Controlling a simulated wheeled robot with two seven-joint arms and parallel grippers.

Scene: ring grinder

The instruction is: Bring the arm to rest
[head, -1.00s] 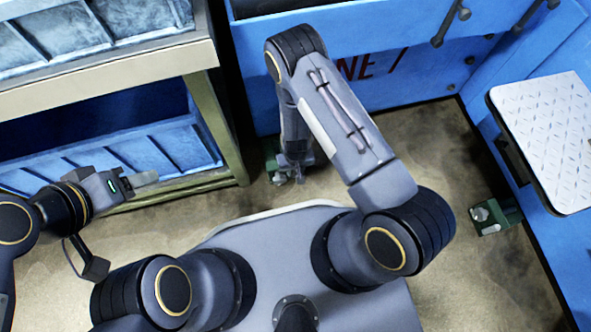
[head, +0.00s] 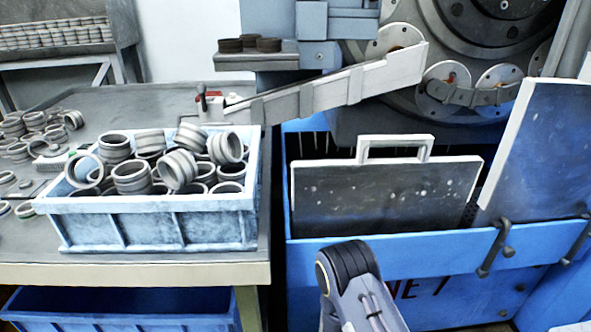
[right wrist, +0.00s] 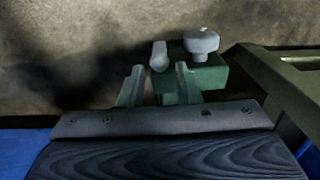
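My right arm (head: 352,290) shows at the bottom of the head view, bent in front of the blue machine base; its gripper is out of that view. In the right wrist view my right gripper (right wrist: 158,84) points down toward the floor. Its two fingers stand apart with nothing held between them. A green machine foot (right wrist: 208,76) with a grey knob is just beyond the fingertips; I cannot tell whether they touch it. My left arm and gripper are not in either view now.
A blue crate of metal rings (head: 160,220) stands on the grey table (head: 140,274) at left, with loose rings (head: 30,130) beside it. Another blue bin (head: 120,310) is below. The machine's blue base (head: 450,300) and grey chute (head: 335,88) are at right.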

